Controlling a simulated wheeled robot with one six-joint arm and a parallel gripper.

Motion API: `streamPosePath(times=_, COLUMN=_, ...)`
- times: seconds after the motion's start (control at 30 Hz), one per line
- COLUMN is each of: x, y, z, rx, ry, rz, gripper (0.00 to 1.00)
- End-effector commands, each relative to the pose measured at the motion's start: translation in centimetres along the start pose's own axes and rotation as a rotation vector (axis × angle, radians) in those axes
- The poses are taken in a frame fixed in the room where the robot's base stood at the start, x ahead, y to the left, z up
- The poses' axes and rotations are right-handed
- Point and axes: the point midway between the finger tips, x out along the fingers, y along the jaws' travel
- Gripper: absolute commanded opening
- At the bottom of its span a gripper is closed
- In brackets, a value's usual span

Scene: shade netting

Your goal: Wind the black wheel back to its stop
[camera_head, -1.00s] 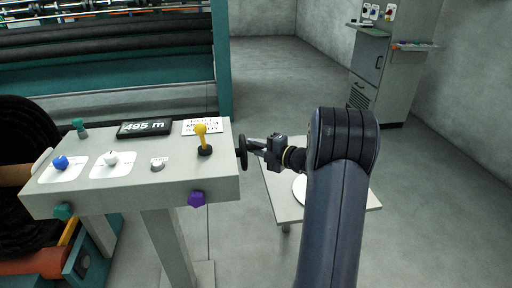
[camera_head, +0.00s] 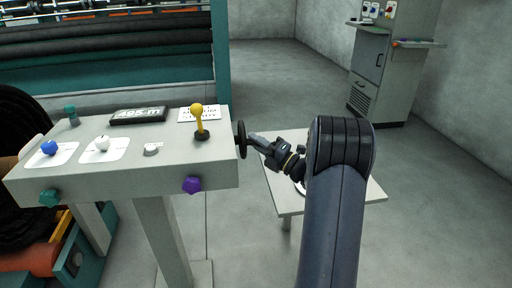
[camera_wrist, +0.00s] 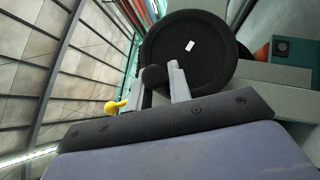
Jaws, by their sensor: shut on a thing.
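The black wheel (camera_head: 241,139) stands on the right side of the grey control desk (camera_head: 110,172). In the wrist view the wheel (camera_wrist: 205,45) fills the upper middle as a black disc with a small white mark on its face. A dark round knob (camera_wrist: 154,77) sits near the wheel's rim. My gripper (camera_head: 256,140) reaches the wheel from the right. In the wrist view my gripper (camera_wrist: 160,80) has its two fingers on either side of the knob and is shut on it. The wheel's stop cannot be made out.
A yellow lever (camera_head: 198,120) rises from the desk top near the wheel, and a purple knob (camera_head: 192,185) is on the front face. A display (camera_head: 139,115) lies behind. A low white table (camera_head: 285,196) stands under my arm. Open floor lies behind it.

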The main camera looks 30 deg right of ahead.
Motion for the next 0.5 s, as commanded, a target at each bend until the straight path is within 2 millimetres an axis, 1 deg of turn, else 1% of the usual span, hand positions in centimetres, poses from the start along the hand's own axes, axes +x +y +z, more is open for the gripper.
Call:
streamPosePath(times=0.03, x=-0.3, y=-1.0, z=-0.3, rx=-0.028, ry=0.0, rz=0.031, gripper=0.0)
streamPosePath(times=0.3, x=-0.8, y=-1.9, z=-0.8, rx=-0.199, ry=0.001, rz=0.199, gripper=0.0)
streamPosePath(times=0.5, x=-0.9, y=-2.4, z=-0.9, rx=-0.295, ry=0.001, rz=0.296, gripper=0.0)
